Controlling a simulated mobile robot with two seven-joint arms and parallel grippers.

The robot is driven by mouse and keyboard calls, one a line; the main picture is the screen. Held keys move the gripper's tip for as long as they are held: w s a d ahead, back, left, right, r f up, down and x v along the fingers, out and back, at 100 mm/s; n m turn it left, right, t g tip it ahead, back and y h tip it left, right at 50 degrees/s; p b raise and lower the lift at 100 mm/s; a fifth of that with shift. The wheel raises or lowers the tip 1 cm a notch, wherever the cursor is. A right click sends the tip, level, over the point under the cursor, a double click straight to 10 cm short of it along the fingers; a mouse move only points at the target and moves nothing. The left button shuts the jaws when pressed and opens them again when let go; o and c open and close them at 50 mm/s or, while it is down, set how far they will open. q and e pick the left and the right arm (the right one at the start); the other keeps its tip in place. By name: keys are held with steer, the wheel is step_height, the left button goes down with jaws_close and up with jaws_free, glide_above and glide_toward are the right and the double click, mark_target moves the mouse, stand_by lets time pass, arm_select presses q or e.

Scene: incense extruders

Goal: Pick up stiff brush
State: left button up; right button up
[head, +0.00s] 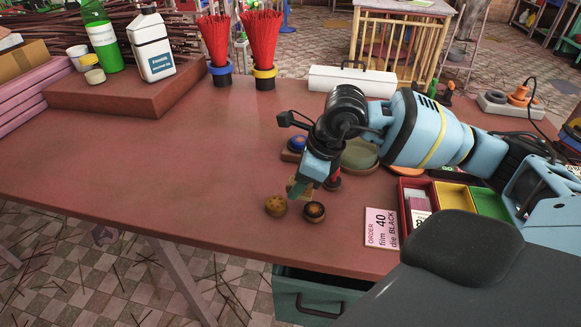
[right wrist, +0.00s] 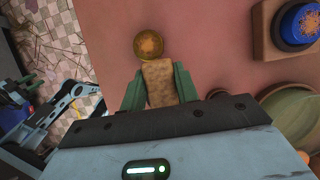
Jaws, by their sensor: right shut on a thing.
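My right gripper (head: 297,187) is over the table, right of its middle, fingers pointing down. In the right wrist view, the green fingers of this gripper (right wrist: 159,88) are shut on a tan, rough-looking block (right wrist: 159,82). The block is likely the stiff brush; no bristles show clearly. In the head view the block is small and partly hidden by the gripper. I cannot tell whether it touches the table. A round golden-brown thing (right wrist: 149,43) shows just beyond the block in the wrist view.
Two small round things, one tan (head: 276,206) and one dark-rimmed (head: 314,211), stand near the gripper. A blue-topped piece (head: 297,144) and a green round dish (head: 359,156) lie behind. An order card (head: 381,228) and coloured bins (head: 454,196) are right. The table's left-middle is clear.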

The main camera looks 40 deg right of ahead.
steer(key=shift+s+a+r+b, duration=0.1)
steer(key=shift+s+a, duration=0.3)
steer(key=shift+s, duration=0.6)
steer(key=shift+s+a+r+b, duration=0.1)
steer(key=shift+s+a, duration=0.25)
steer(key=shift+s, duration=0.6)
steer(key=shift+s+a+r+b, duration=0.1)
steer(key=shift+s+a, duration=0.3)
steer(key=shift+s, duration=0.6)
